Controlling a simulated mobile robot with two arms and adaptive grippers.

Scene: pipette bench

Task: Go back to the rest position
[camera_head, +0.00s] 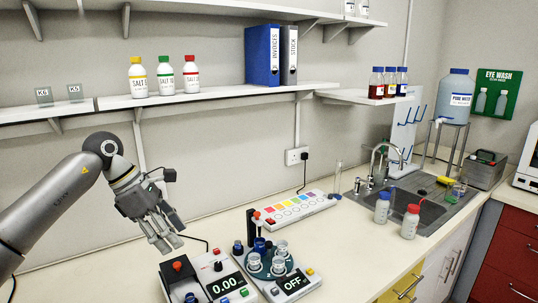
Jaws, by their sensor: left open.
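My left gripper (172,241) hangs open and empty above the back of the bench. Its arm comes in from the left and its fingers point down and to the right. It is behind and above the box with the 0.00 display (224,284), apart from it as far as I can see. My right gripper is not in view.
A device with an OFF display (294,284) and several glass vessels stands right of the box. Behind is a white strip with coloured squares (297,209). Two bottles (410,221) stand by the sink (432,211). A wall shelf (220,92) runs above. Bench right of the device is clear.

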